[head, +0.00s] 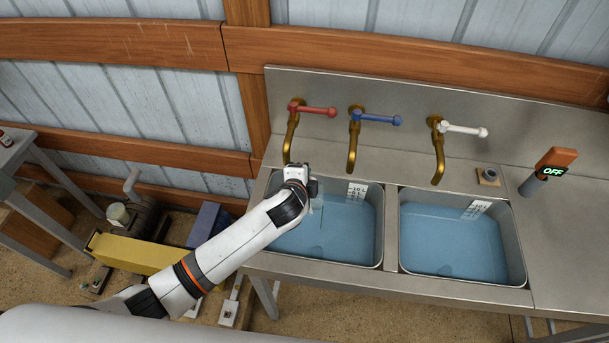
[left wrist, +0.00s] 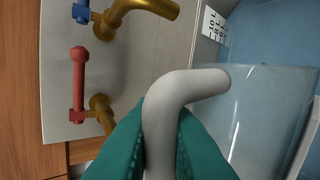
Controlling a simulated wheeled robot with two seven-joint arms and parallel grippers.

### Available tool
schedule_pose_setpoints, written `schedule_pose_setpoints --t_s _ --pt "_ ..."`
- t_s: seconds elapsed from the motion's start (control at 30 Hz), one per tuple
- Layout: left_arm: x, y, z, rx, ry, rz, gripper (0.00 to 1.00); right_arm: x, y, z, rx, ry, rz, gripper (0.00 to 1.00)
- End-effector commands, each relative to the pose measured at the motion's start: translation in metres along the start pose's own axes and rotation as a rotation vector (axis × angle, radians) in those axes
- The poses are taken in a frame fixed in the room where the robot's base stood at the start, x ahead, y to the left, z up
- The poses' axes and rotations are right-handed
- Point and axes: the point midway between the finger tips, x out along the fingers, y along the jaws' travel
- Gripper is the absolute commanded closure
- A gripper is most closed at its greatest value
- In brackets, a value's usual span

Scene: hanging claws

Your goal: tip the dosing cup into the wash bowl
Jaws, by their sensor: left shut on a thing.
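My left gripper (head: 308,185) is over the left edge of the left basin. In the left wrist view its teal fingers (left wrist: 160,150) are shut on a smooth grey bent piece (left wrist: 195,88), which points out toward the basin. I cannot tell whether this piece belongs to the dosing cup. The left basin (head: 381,235) and right basin (head: 524,262) hold blue water and have white scales on their inner walls. No separate wash bowl can be told apart from them. A small dark grey cup-like piece (head: 488,174) stands on a wooden pad right of the taps. My right gripper is out of view.
Brass taps with red (head: 318,111), blue (head: 380,119) and white (head: 463,130) handles project over the basins' back edge. An orange-topped device reading OFF (head: 556,162) stands at right. The steel counter right of the basins is mostly clear. Yellow (head: 135,253) and blue boxes stand low at left.

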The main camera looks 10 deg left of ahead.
Motion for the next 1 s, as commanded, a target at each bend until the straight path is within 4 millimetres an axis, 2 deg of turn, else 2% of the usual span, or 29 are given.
schedule_pose_setpoints --t_s 0.3,0.63,1.0 --pt "0.003 -0.003 0.009 0.070 0.046 0.002 1.00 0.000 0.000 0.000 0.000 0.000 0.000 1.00" --pt "0.003 -0.004 0.009 0.074 0.049 0.001 1.00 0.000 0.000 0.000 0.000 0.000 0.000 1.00" --pt "-0.003 0.004 -0.010 -0.087 -0.057 0.000 1.00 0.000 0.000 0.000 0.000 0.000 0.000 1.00"
